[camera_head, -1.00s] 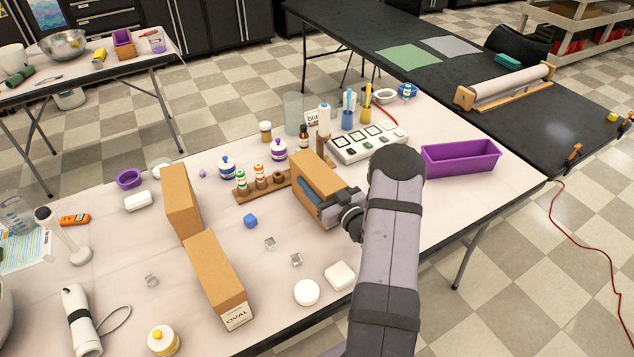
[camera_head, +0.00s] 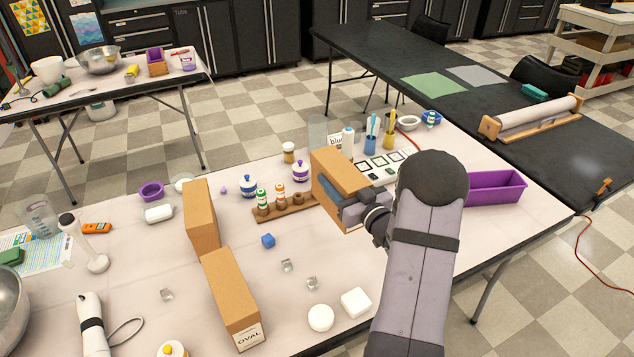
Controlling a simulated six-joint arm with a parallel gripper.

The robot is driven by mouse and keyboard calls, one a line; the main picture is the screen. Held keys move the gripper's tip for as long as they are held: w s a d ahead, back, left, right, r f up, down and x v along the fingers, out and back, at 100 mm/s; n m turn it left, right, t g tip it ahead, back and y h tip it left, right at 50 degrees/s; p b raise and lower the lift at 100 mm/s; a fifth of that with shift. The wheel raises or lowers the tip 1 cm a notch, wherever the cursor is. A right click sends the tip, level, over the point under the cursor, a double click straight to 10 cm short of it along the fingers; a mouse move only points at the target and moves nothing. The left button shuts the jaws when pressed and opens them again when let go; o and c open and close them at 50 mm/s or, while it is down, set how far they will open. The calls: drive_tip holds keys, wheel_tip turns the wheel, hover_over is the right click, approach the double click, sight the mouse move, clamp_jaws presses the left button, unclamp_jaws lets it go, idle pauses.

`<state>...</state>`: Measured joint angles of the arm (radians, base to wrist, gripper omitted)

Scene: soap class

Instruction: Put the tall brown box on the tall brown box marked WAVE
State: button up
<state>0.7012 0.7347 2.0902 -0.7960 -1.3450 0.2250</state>
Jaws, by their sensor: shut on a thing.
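One tall brown box (camera_head: 334,168) is in my gripper (camera_head: 346,205), right of the middle of the table. My gripper is shut on it, and it looks raised off the tabletop; my fingers and wrist hide part of it. A second tall brown box (camera_head: 201,213) stands to the left on the table, with no marking visible. A third tall brown box (camera_head: 230,290) stands nearer, with OVAL on its front label. I cannot read WAVE on any box in this view.
A wooden rack of small bottles (camera_head: 284,209) is just left of the held box. A white swatch panel (camera_head: 385,165) and a purple tray (camera_head: 497,187) are behind and right.

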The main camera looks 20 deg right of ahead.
drive_tip(key=shift+r, duration=0.15)
drive_tip(key=w+a+r+n+y, duration=0.1)
drive_tip(key=w+a+r, duration=0.2)
drive_tip(key=w+a, duration=0.4)
drive_tip(key=w+a+r+n+y, duration=0.15)
drive_tip(key=w+a+r, duration=0.25)
drive_tip(key=a, duration=0.5)
drive_tip(key=w+a+r+y, duration=0.1)
drive_tip(key=a+r, duration=0.2)
drive_tip(key=a, duration=0.4)
drive_tip(key=w+a+r+n+g+y, duration=0.1)
drive_tip(key=a+r, duration=0.2)
drive_tip(key=a, duration=0.3)
drive_tip(key=w+a+r+y, duration=0.1)
drive_tip(key=a+r, duration=0.1)
drive_tip(key=a, duration=0.5)
wheel_tip(320, 180, down, 10)
drive_tip(key=p, duration=0.2)
drive_tip(key=shift+r+p, duration=0.15)
drive_tip(key=shift+p, duration=0.15)
drive_tip(key=shift+w+f, duration=0.1)
drive_tip(key=shift+f, duration=0.1)
drive_tip(key=o, duration=1.5)
drive_tip(key=shift+c, duration=0.2)
